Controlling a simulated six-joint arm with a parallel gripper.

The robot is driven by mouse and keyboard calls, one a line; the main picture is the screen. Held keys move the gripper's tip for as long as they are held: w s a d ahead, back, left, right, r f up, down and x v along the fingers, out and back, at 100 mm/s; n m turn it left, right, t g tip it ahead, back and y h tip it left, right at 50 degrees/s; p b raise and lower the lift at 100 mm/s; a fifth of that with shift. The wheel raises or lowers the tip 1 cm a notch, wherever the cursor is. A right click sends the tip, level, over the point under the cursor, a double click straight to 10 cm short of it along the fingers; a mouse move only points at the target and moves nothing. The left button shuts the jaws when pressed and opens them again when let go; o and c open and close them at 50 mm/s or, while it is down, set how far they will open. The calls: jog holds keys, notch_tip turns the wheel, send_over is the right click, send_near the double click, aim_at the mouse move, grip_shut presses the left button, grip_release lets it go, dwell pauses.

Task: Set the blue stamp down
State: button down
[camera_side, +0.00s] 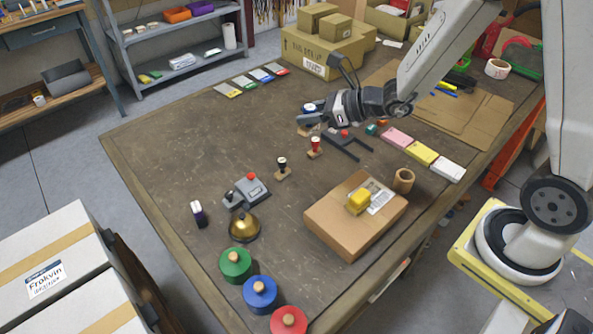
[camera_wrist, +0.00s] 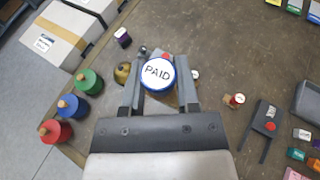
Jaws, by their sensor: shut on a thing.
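My gripper (camera_side: 311,112) is over the back middle of the table, shut on the blue stamp (camera_side: 309,106). In the wrist view the blue stamp (camera_wrist: 157,74) shows a round white top reading PAID with a blue rim, between the two fingers of my gripper (camera_wrist: 161,62). Its lower part is mostly hidden, and I cannot tell whether it touches the table. A red stamp (camera_side: 315,144) and a black stamp (camera_side: 282,165) stand upright on small wooden bases nearer the front.
A dark forked stand (camera_side: 350,147) is right of the red stamp. A grey device (camera_side: 248,190), brass bell (camera_side: 244,228) and cardboard box (camera_side: 352,222) with a yellow block are nearer the front. Green, blue and red knobbed pots line the front edge. The table's left middle is clear.

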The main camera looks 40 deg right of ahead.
jog(key=s+a+f+n+g+y, duration=0.5)
jog(key=s+a+f+n+g, duration=0.2)
jog(key=s+a+f, duration=0.5)
jog(key=s+f, duration=0.1)
jog(key=s, duration=0.3)
jog(key=shift+a+f+n+y, duration=0.15)
jog(key=shift+f+n+y, duration=0.15)
jog(key=shift+n, duration=0.1)
jog(key=shift+f, duration=1.9)
jog(key=shift+f, duration=2)
jog(key=shift+f, duration=0.6)
